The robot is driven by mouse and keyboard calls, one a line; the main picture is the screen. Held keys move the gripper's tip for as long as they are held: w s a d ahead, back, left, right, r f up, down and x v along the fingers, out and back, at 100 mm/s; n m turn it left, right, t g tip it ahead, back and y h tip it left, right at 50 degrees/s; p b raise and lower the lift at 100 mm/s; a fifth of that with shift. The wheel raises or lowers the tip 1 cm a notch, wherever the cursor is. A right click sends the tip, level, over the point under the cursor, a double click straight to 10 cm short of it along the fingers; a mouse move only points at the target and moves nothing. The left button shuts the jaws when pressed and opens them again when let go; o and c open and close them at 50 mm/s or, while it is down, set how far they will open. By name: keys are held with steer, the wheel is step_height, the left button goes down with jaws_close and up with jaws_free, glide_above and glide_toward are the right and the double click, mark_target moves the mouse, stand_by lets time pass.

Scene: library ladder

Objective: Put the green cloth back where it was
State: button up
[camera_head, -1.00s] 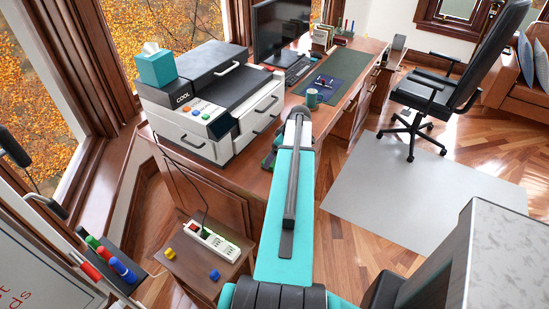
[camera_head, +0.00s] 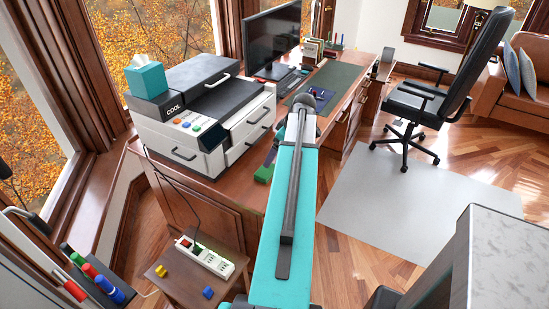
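A small green piece (camera_head: 264,173), probably the green cloth, shows at the desk's near edge, just right of the printer. My arm covers part of it, so I cannot tell whether it rests on the desk or is held. My teal arm reaches forward over the desk edge. Its far end hides my gripper's fingers, and I cannot see whether they are open or shut.
The white and black printer (camera_head: 200,120) carries a teal tissue box (camera_head: 146,79). The wooden desk (camera_head: 228,185) also holds a monitor (camera_head: 272,42) and a green desk mat (camera_head: 330,80). A power strip (camera_head: 205,256) lies on a low stand. An office chair (camera_head: 430,95) stands right.

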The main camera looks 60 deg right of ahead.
steer(key=shift+s+r, duration=0.1)
steer(key=shift+r, duration=0.25)
stand_by(0.5)
